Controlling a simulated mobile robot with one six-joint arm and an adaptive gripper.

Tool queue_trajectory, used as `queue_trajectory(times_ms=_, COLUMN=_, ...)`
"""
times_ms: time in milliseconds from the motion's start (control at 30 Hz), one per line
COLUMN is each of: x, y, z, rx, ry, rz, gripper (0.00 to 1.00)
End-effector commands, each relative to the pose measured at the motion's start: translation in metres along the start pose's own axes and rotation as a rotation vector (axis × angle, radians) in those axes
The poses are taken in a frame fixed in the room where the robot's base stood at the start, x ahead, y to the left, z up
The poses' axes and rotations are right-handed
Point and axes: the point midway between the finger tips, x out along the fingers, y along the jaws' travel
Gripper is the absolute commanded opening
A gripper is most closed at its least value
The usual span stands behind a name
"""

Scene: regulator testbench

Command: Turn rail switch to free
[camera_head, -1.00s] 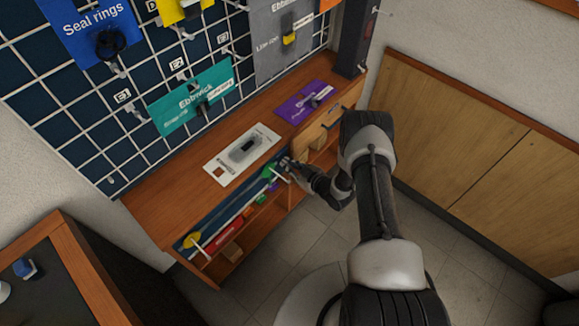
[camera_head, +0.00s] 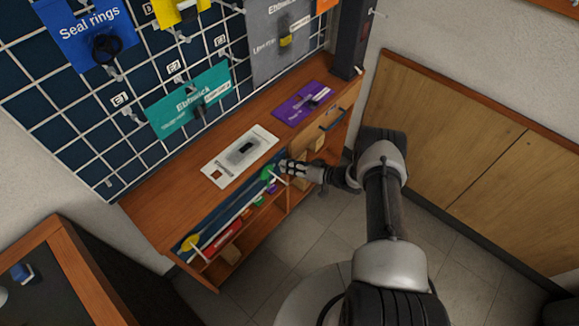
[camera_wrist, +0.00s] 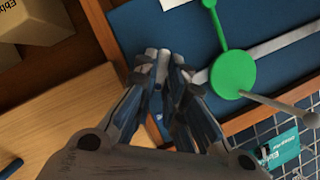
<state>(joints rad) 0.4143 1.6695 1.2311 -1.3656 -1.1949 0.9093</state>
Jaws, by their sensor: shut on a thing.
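My gripper (camera_head: 284,167) is at the front edge of the wooden bench, beside a green disc (camera_head: 267,173) on the blue front strip. In the wrist view, my gripper (camera_wrist: 161,66) is shut on a small light-grey piece (camera_wrist: 163,55), likely the rail switch's lever; the fingers hide most of it. The green disc (camera_wrist: 233,73) with its green stem is right of the fingers, apart from them. A pale rail (camera_wrist: 285,42) runs behind the disc. I cannot read any switch marking.
A yellow disc (camera_head: 190,242) is at the rail's left end. A white plate with a dark device (camera_head: 241,151) and a purple card (camera_head: 302,103) lie on the bench top (camera_head: 150,213). Shelves with coloured items are below. The tiled floor (camera_head: 308,231) is clear.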

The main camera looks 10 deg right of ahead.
Motion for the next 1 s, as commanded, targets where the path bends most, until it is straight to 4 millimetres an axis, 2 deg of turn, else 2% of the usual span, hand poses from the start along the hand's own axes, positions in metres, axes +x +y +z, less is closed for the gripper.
queue_trajectory(times_ms=333, x=0.0, y=0.0022, z=0.0002, rx=0.138, ry=0.001, rz=-0.056, gripper=0.0)
queue_trajectory(times_ms=900, x=0.0001, y=0.0022, z=0.0004, rx=0.168, ry=0.001, rz=-0.067, gripper=0.0)
queue_trajectory(times_ms=933, x=0.0001, y=0.0022, z=0.0004, rx=0.167, ry=0.001, rz=-0.067, gripper=0.12)
queue_trajectory(times_ms=1000, x=0.0001, y=0.0022, z=0.0003, rx=0.167, ry=0.002, rz=-0.067, gripper=0.17)
